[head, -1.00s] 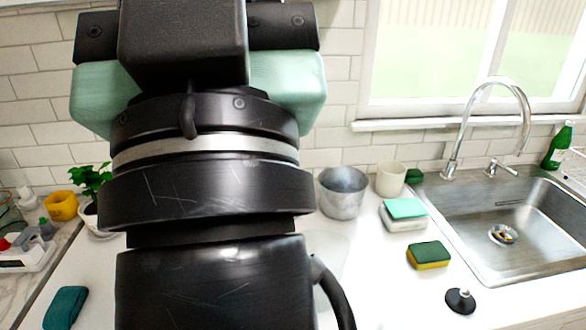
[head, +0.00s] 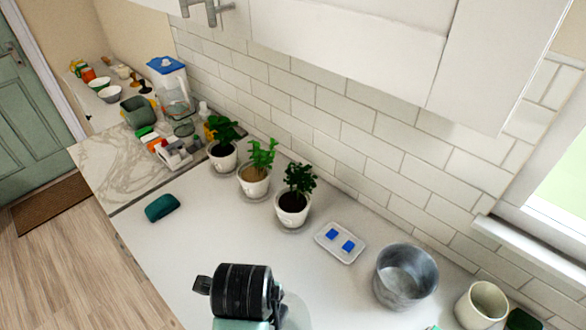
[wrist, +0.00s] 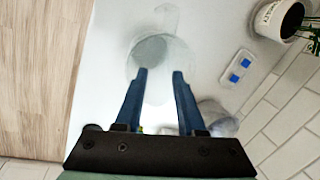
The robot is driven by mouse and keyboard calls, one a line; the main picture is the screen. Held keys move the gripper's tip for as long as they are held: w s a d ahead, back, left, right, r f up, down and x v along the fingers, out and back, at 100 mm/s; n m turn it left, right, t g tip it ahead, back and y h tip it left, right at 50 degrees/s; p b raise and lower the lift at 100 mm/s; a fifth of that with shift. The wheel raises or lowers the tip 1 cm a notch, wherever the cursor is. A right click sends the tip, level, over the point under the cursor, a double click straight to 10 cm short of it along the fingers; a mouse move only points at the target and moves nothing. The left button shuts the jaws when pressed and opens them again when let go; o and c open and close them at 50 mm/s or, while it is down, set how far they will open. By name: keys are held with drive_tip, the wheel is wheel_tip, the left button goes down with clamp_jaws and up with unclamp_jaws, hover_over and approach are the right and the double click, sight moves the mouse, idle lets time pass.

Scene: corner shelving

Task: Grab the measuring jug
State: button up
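The measuring jug (wrist: 180,56) looks clear and colourless in the wrist view, with a round outline on the white counter. It lies just beyond and between the fingertips of my gripper (wrist: 158,72). The two blue fingers are apart with nothing held between them. In the head view only a faint clear part of the jug (head: 297,314) shows beside my black wrist at the bottom edge. My fingers are hidden there. I cannot tell how high the fingertips are above the jug.
A grey metal pot (head: 405,278) and a cream cup (head: 482,304) stand to the right. A small white tray (head: 325,242) with blue pieces lies behind. Potted plants (head: 292,208) line the wall. A teal cloth-like item (head: 162,208) lies left, with clear counter around it.

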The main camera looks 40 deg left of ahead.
drive_tip(key=shift+m+g+h, duration=0.5)
drive_tip(key=shift+m+g, duration=0.1)
drive_tip(key=shift+g, duration=0.1)
drive_tip(key=s+f, duration=0.1)
drive_tip(key=f, duration=0.1)
drive_tip(key=s+f, duration=0.1)
drive_tip(key=f, duration=0.2)
drive_tip(key=s+f+b, duration=0.1)
drive_tip(key=f, duration=0.1)
drive_tip(key=shift+d+f, duration=0.35)
drive_tip(key=shift+f, duration=0.05)
drive_tip(key=shift+f+p, duration=0.85)
drive_tip(key=shift+f, duration=2.3)
clamp_jaws()
